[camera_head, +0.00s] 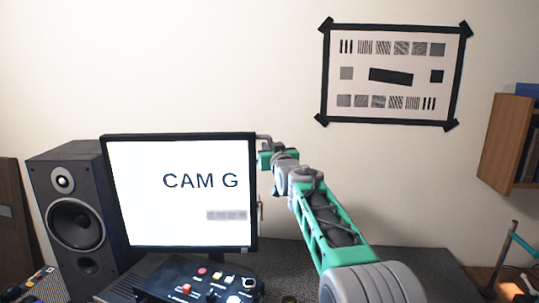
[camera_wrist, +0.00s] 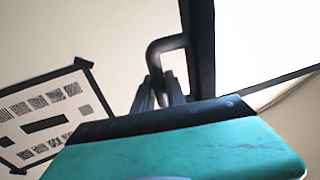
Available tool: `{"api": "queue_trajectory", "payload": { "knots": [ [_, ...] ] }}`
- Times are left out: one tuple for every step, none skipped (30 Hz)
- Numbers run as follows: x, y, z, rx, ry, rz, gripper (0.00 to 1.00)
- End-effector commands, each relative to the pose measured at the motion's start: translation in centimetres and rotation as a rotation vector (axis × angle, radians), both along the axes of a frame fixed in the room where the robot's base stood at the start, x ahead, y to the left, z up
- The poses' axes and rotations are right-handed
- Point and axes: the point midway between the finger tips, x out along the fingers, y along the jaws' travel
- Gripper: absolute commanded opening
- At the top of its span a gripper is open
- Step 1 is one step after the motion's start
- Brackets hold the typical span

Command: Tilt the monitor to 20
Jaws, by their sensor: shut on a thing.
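The monitor (camera_head: 180,190) stands left of centre in the head view, with a black frame and a white lit screen reading "CAM G". In the wrist view its dark edge (camera_wrist: 201,45) runs down the middle, with the bright screen to its right. A bent grey handle (camera_wrist: 154,58) sticks out from the monitor's side; in the head view it shows at the upper right corner (camera_head: 264,137). My gripper (camera_wrist: 160,92) is shut on this handle. The fingertips are partly hidden behind the gripper body, and in the head view by my arm. I cannot read any tilt scale.
A black speaker (camera_head: 76,222) stands left of the monitor. A control box with buttons and knobs (camera_head: 205,282) lies in front. A framed test chart (camera_head: 394,74) hangs on the wall, with a wooden shelf (camera_head: 505,140) at far right. The dark desk right of the monitor looks mostly clear.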

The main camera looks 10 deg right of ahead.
Motion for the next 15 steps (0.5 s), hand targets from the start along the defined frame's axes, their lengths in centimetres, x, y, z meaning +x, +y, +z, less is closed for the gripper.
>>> {"api": "queue_trajectory", "payload": {
  "knots": [
    [-0.4, 0.1, -1.2, -0.003, -0.025, 0.0, 0.0],
    [-0.7, 0.1, -1.3, -0.005, -0.038, 0.0, 0.0],
    [-1.0, 0.1, -1.3, -0.007, -0.056, 0.0, 0.0],
    [-1.2, 0.2, -1.3, -0.01, -0.068, 0.0, 0.0],
    [-1.4, 0.2, -1.4, -0.011, -0.081, 0.0, 0.0],
    [-1.7, 0.2, -1.4, -0.014, -0.098, 0.0, 0.0],
    [-2.0, 0.3, -1.5, -0.015, -0.111, 0.0, 0.0],
    [-2.2, 0.3, -1.5, -0.017, -0.124, 0.0, 0.0],
    [-2.5, 0.3, -1.6, -0.019, -0.142, 0.0, 0.0],
    [-2.8, 0.4, -1.6, -0.02, -0.155, 0.0, 0.0],
    [-3.0, 0.4, -1.7, -0.022, -0.168, 0.0, 0.0],
    [-3.3, 0.4, -1.8, -0.024, -0.186, 0.0, 0.0],
    [-3.6, 0.5, -1.8, -0.026, -0.199, 0.0, 0.0],
    [-3.8, 0.5, -1.9, -0.027, -0.213, 0.0, 0.0],
    [-4.1, 0.5, -1.9, -0.03, -0.23, 0.0, 0.0]
  ]
}}
